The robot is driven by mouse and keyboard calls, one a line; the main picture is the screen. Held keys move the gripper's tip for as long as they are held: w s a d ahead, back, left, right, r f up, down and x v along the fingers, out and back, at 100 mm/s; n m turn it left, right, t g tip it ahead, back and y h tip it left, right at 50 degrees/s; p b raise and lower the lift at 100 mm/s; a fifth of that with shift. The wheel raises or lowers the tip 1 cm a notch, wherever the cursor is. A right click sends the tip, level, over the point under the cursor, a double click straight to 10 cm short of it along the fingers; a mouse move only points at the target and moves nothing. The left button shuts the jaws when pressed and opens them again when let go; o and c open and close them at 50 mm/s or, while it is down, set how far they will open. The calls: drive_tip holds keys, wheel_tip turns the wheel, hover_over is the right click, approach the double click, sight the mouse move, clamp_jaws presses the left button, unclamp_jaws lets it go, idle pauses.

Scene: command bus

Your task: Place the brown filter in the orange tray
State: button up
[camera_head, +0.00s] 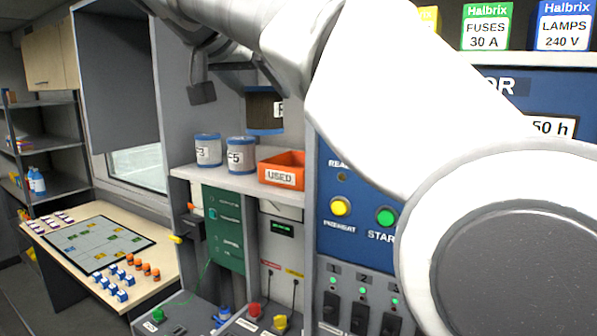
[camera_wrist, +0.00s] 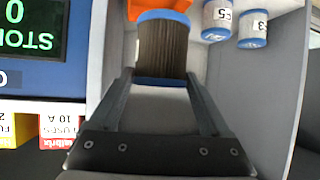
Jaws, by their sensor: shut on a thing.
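The brown filter (camera_head: 262,108) is a pleated brown cylinder with blue ends and a partly visible white label. My gripper (camera_head: 237,88) is shut on it, holding it in the air above the shelf. In the wrist view the filter (camera_wrist: 162,50) sits between the two fingertips (camera_wrist: 161,78) of my gripper. The orange tray (camera_head: 281,178), labelled USED, stands on the shelf below the filter. The wrist view shows only part of the tray (camera_wrist: 150,6) beyond the filter; its inside is mostly hidden.
Two grey-blue canisters, C3 (camera_head: 208,150) and C5 (camera_head: 240,155), stand on the shelf (camera_head: 225,181) left of the tray. A blue control panel (camera_head: 345,240) rises to its right. My white arm covers much of the right side. A table (camera_head: 165,268) holds small blocks.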

sight(267, 112)
drive_tip(key=shift+w+d+f+p, duration=0.2)
drive_tip(key=shift+w+d+f, duration=0.8)
drive_tip(key=shift+w+f, duration=0.75)
drive_tip(key=shift+w+d+f+p, duration=0.25)
drive_tip(key=shift+w+d+f, duration=0.75)
drive_tip(key=shift+w+f, duration=0.75)
drive_tip(key=shift+w+d+f+p, duration=0.2)
drive_tip(key=shift+w+d+f, duration=0.8)
drive_tip(key=shift+w+f, duration=0.7)
drive_tip(key=shift+s+f, duration=0.2)
drive_tip(key=shift+f, duration=0.05)
drive_tip(key=shift+f, duration=0.15)
drive_tip(key=o, duration=1.1)
drive_tip(key=shift+s+r, duration=0.1)
drive_tip(key=shift+r, duration=0.25)
drive_tip(key=b+v, duration=0.2)
drive_tip(key=v, duration=0.9)
drive_tip(key=shift+s+a+r, duration=0.1)
drive_tip(key=shift+s+a, duration=0.1)
drive_tip(key=shift+s, duration=0.1)
